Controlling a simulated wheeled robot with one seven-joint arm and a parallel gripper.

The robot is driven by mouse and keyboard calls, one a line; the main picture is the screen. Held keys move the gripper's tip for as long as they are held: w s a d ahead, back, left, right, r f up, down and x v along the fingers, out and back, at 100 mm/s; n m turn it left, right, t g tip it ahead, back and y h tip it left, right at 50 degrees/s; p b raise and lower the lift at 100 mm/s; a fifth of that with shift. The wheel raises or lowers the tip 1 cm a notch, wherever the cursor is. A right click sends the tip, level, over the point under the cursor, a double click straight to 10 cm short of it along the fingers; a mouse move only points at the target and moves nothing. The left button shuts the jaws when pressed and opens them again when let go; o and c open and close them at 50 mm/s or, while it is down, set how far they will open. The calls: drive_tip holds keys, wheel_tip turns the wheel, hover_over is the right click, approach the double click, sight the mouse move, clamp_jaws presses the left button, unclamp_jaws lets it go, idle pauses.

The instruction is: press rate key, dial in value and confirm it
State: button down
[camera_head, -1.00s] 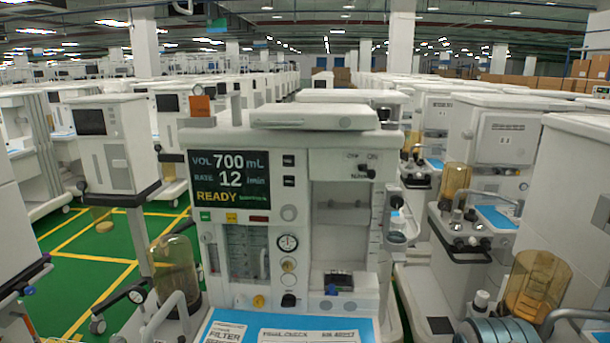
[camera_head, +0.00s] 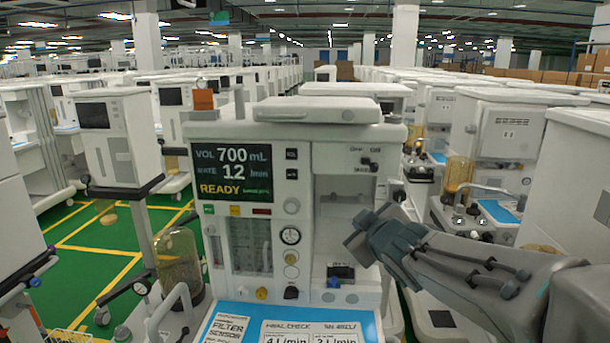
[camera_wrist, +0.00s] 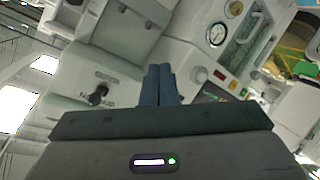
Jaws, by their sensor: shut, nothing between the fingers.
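The anaesthesia machine (camera_head: 340,140) stands in front of me. Its screen (camera_head: 231,171) reads VOL 700 mL, RATE 12 /min and READY. To the right of the screen are two small dark keys, an upper one (camera_head: 291,154) and a lower one (camera_head: 291,174), with a round pale dial (camera_head: 291,205) below them. My gripper (camera_head: 352,240) is in front of the machine's right half, right of the dial and apart from the keys. In the wrist view my gripper (camera_wrist: 160,72) has its fingers together and empty, with the machine's switch knob (camera_wrist: 98,95) to their left.
A blue work surface (camera_head: 225,315) with printed cards juts out at the front. An amber canister (camera_head: 178,262) stands at the left. Other carts flank both sides.

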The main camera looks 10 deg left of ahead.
sight(292, 174)
drive_tip(key=a+r+n+g+y, duration=0.1)
drive_tip(key=a+r+n+y, duration=0.1)
drive_tip(key=a+n+y, duration=0.2)
drive_tip(key=a+r+n+g+y, duration=0.1)
drive_tip(key=a+r+n+y, duration=0.2)
drive_tip(key=a, duration=0.7)
drive_tip(key=shift+a+n+y, duration=0.25)
drive_tip(key=shift+n+y, duration=0.55)
drive_tip(key=w+p, duration=0.3)
drive_tip(key=w, duration=0.5)
drive_tip(key=shift+w+a, duration=0.2)
drive_tip(key=shift+w, duration=0.15)
drive_tip(key=shift+w, duration=0.15)
idle(0.3)
drive_tip(key=shift+w, duration=0.3)
